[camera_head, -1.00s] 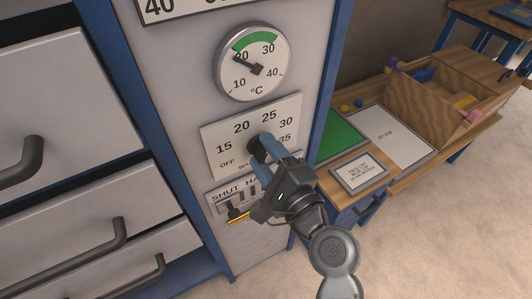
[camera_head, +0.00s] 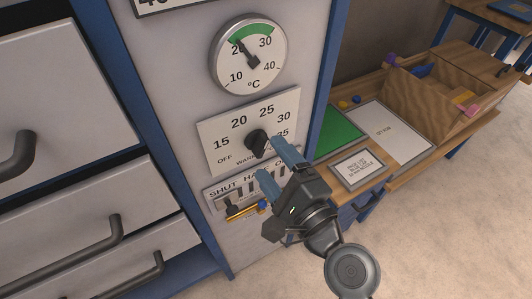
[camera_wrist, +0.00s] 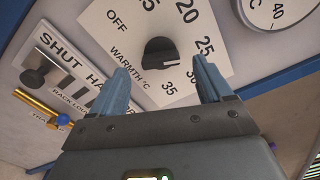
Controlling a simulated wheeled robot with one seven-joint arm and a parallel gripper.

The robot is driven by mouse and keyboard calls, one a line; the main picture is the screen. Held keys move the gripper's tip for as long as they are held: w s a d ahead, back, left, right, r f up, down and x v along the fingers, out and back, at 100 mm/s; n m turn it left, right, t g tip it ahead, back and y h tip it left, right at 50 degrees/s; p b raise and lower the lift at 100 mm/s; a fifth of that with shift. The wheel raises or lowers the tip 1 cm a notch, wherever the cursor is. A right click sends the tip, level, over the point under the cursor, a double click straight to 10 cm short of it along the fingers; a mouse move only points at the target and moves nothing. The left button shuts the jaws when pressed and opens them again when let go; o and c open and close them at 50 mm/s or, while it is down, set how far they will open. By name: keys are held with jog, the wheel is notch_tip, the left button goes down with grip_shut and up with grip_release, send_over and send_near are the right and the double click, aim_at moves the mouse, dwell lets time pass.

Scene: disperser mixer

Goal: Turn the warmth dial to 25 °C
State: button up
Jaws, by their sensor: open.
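The warmth dial is a black knob (camera_head: 256,142) on a white scale plate (camera_head: 210,133) marked OFF, 15, 20, 25, 30 and 35. It also shows in the wrist view (camera_wrist: 160,52). There its white pointer mark faces right, toward the side with 25 and 30; I cannot tell the exact setting. My gripper (camera_head: 270,158) is open and empty, in front of the dial and apart from it. In the wrist view, its two blue fingers (camera_wrist: 160,70) stand either side of the knob's lower edge. The round °C gauge (camera_head: 249,55) above has its needle near 20, at the green band's start.
Below the plate is a SHUT HATCH panel (camera_head: 212,195) with a small black knob and a yellow-and-blue pin (camera_head: 245,211). Drawers with handles (camera_head: 60,250) stand at left. A bench with a green mat (camera_head: 338,133) and wooden box (camera_head: 425,95) is at right.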

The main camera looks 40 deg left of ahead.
jog(key=shift+v, duration=2.05)
jog(key=shift+f, duration=0.1)
jog(key=s+d+f+n+t+h, duration=0.1)
jog(key=s+d+f+t+h, duration=0.3)
jog(key=d, duration=0.8)
jog(key=s+d+f+t+h, duration=0.2)
jog(key=s+d+f+h, duration=0.4)
jog(key=d, duration=0.6)
jog(key=s+d+r+n+t+h, duration=0.1)
jog(key=s+d+r+n+h, duration=0.2)
jog(key=s+d+r+n, duration=0.1)
jog(key=s+d+r+n+h, duration=0.3)
jog(key=s+d+r, duration=0.4)
jog(key=s, duration=0.4)
jog(key=shift+s+d+n+t+h, duration=0.15)
jog(key=shift+d+n+t+h, duration=0.15)
jog(key=shift+d+n+t, duration=0.25)
